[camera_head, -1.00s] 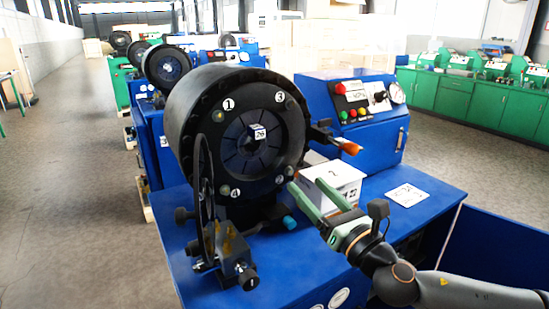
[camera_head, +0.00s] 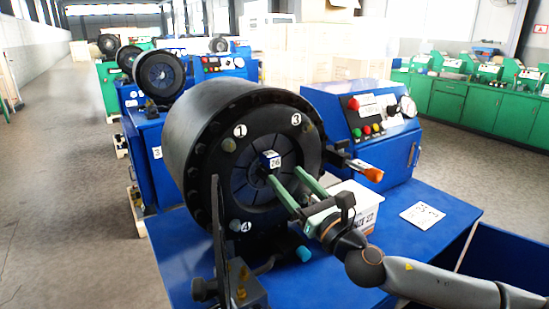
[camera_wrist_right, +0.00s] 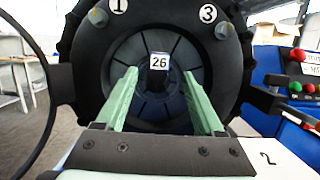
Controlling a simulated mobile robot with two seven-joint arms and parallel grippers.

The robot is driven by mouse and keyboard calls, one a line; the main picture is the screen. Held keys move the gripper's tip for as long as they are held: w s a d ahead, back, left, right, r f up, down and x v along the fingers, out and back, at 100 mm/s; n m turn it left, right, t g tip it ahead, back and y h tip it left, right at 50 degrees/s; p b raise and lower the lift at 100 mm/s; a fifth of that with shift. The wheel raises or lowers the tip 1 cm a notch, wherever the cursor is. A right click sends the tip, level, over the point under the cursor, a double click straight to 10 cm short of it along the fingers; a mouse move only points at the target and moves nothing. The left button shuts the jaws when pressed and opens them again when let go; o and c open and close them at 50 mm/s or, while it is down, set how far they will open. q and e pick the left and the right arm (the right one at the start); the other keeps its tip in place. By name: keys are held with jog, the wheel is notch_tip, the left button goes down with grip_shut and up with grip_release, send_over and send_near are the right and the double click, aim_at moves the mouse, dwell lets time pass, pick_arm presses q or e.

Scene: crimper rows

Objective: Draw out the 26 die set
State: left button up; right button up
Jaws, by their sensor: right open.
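The 26 die set (camera_head: 250,183) is a ring of dark segments in the middle of the round black crimper head (camera_head: 196,130). Its small white and blue tag reading 26 (camera_head: 271,160) sits near the centre. In the right wrist view the tag (camera_wrist_right: 159,61) shows above the dark centre hole of the die set (camera_wrist_right: 128,58). My right gripper (camera_head: 284,184) is open, with its two green fingers pointing at the die face. In the wrist view the fingers (camera_wrist_right: 160,95) stand apart on either side of the centre, with nothing between them. Whether they touch the dies I cannot tell. My left gripper is not in view.
A white box (camera_head: 362,207) stands on the blue bench (camera_head: 420,188) behind my right gripper. An orange-tipped lever (camera_head: 372,174) sticks out right of the head. A blue control panel (camera_head: 350,115) is behind.

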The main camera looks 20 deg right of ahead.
aim_at(275, 161)
jog(key=p+x, duration=0.1)
jog(key=x, duration=0.3)
jog(key=shift+w+r+p, duration=0.15)
jog(key=shift+r+p, duration=0.05)
jog(key=shift+p, duration=0.15)
jog(key=shift+p+x, duration=0.35)
jog(key=shift+x, duration=0.75)
jog(key=shift+a+f, duration=0.1)
jog(key=shift+f, duration=0.05)
grip_shut()
jog(key=shift+r, duration=0.4)
jog(key=shift+v, duration=1.2)
jog(key=shift+s+d, duration=0.15)
jog(key=shift+s, duration=0.6)
jog(key=shift+s+d, duration=0.15)
jog(key=shift+s, duration=0.65)
jog(key=shift+s+d+r+b, duration=0.15)
jog(key=shift+s+b, duration=0.1)
jog(key=shift+s, duration=0.7)
jog(key=shift+s+d+r+b, duration=0.15)
jog(key=shift+s+b, duration=0.1)
jog(key=shift+s, duration=0.75)
